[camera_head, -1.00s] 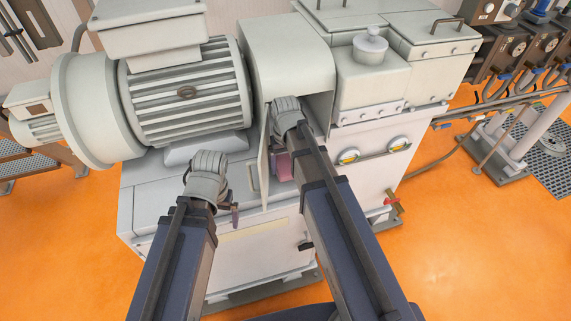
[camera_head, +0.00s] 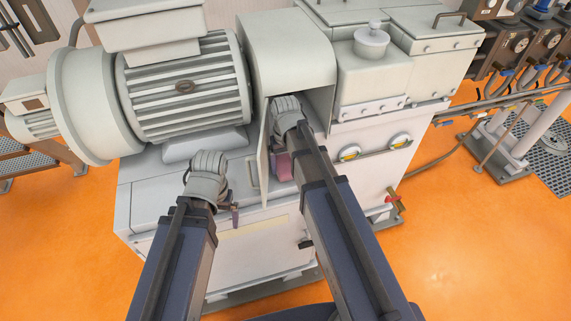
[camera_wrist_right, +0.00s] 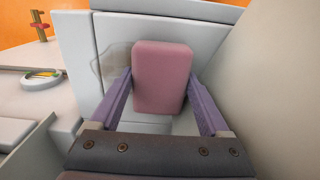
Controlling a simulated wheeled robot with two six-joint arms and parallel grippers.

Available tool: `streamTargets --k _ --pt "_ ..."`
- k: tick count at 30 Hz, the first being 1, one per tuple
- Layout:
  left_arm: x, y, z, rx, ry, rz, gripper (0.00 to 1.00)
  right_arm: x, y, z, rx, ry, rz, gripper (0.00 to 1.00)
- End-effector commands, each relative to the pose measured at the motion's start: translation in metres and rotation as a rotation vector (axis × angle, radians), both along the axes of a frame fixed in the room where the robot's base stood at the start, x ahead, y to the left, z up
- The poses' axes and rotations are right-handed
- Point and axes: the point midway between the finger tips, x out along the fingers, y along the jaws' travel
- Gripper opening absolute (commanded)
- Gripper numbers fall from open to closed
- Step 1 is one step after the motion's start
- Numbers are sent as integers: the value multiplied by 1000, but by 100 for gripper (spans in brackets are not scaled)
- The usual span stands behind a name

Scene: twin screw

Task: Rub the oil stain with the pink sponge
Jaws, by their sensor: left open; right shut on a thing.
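The pink sponge (camera_wrist_right: 160,77) is upright between the two fingers of my right gripper (camera_wrist_right: 160,92), which is shut on it. In the head view the sponge (camera_head: 283,168) shows just below my right wrist, inside the open bay of the machine. The oil stain (camera_wrist_right: 114,62) is a faint brownish patch on the pale panel behind the sponge, mostly to its left in the wrist view. Part of it may be hidden by the sponge; I cannot tell if they touch. My left gripper (camera_head: 231,205) is open and empty in front of the machine, mostly hidden by its own wrist.
An open door (camera_head: 264,165) stands close at the left of my right gripper. A curved housing (camera_head: 288,62) overhangs the bay. A large motor (camera_head: 185,85) sits behind my left arm. Gauges (camera_head: 349,155) and a red-handled valve (camera_head: 391,200) are on the front right.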

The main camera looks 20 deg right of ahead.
Motion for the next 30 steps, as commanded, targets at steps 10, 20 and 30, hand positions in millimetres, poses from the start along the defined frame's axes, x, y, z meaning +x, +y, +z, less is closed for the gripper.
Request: streamTargets --k 10,20,30 --pt "0 0 -1 0 0 0 100 0 -8 -1 0 0 -1 35" --pt "0 0 1 0 0 0 100 1 -34 1 0 0 -2 35" --pt "0 0 0 0 0 0 100 1 -40 0 0 0 -1 35"
